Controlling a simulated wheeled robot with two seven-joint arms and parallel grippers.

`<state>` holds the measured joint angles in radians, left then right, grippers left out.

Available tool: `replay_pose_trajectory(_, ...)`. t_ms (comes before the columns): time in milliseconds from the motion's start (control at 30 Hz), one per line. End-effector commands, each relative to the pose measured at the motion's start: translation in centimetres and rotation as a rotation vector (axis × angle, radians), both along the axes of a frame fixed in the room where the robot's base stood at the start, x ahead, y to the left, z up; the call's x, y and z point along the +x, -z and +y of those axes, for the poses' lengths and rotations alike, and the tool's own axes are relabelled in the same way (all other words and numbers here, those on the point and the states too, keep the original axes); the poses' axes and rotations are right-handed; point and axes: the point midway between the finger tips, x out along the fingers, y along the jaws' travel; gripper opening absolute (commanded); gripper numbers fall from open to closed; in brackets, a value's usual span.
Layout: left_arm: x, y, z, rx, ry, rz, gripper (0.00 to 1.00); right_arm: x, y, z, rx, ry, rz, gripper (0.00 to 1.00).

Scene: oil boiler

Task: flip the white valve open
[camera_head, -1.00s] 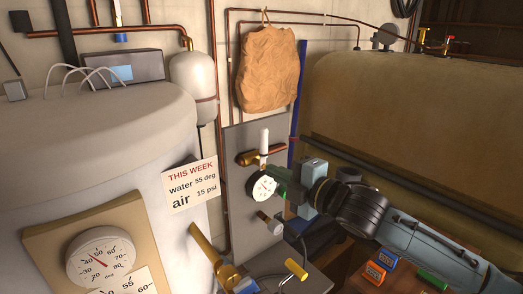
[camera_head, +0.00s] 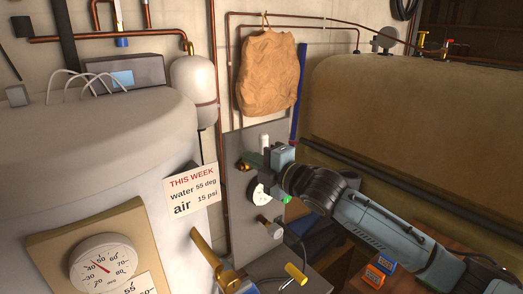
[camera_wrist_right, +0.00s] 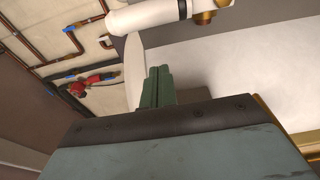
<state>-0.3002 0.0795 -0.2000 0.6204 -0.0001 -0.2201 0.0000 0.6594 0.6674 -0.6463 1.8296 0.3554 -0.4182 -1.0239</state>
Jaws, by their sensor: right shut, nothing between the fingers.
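The white valve lever (camera_head: 264,140) stands upright on the copper pipe stub (camera_head: 243,166) on the grey wall panel. My right gripper (camera_head: 253,159) is shut and empty, its green fingers pointing left just below the lever. The fingers hide the lever's lower end and most of the stub; I cannot tell if they touch it. In the wrist view the shut fingers (camera_wrist_right: 157,86) show below a white cylinder with a dark band (camera_wrist_right: 145,15); I cannot tell if this is the lever. My left gripper is not in view.
A round gauge (camera_head: 258,195) sits below my right gripper, partly hidden. A brown bag (camera_head: 268,75) hangs above. A white tank with a note (camera_head: 192,188) stands left, a large tan tank (camera_head: 410,125) right. A yellow-handled part (camera_head: 296,273) is low in front.

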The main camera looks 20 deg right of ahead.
Motion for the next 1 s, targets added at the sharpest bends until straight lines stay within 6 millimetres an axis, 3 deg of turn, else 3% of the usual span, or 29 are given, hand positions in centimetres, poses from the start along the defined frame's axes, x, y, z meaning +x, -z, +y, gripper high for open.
replay_pose_trajectory(133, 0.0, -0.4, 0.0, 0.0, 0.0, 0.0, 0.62, 2.3, -0.2, 1.2, 0.002, 0.0, 0.0, 0.0)
replay_pose_trajectory(200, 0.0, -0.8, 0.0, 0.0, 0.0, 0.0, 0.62, 2.3, 0.0, -0.6, -0.005, 0.004, 0.001, 0.0)
replay_pose_trajectory(400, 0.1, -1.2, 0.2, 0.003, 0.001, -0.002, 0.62, 2.5, 0.0, -2.6, -0.003, 0.001, 0.001, 0.0)
replay_pose_trajectory(1000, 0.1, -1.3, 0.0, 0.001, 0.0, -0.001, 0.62, 2.5, 0.0, -3.4, 0.018, 0.006, 0.007, 0.0)
